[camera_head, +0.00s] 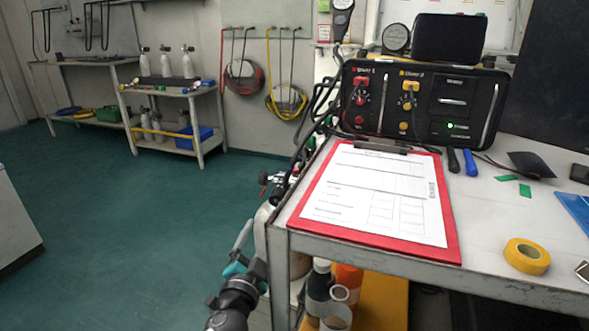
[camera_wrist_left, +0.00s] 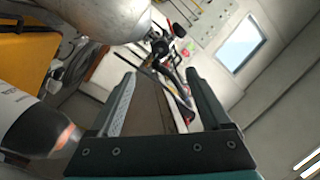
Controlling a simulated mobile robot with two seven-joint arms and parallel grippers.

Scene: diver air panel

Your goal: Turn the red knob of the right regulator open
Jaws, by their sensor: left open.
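The regulator (camera_head: 282,179) with small red and dark parts sits on top of a pale tank (camera_head: 262,232), beside the table's left edge. It is small in the head view, and I cannot pick out the right regulator's red knob with certainty. My left gripper (camera_head: 246,232) is open and empty, low in front of the tank and below the regulator. In the left wrist view its two fingers (camera_wrist_left: 163,85) stand apart. Beyond them show the tank (camera_wrist_left: 110,14) and a dark valve assembly (camera_wrist_left: 163,46) with small red parts, apart from the fingertips. My right gripper is out of view.
A worktable carries a red clipboard (camera_head: 452,238), a black air panel (camera_head: 381,100) and yellow tape (camera_head: 527,256). Bottles (camera_head: 318,288) stand beneath it, close to the gripper. Hoses hang at the table's back left corner. The green floor (camera_head: 120,220) to the left is clear.

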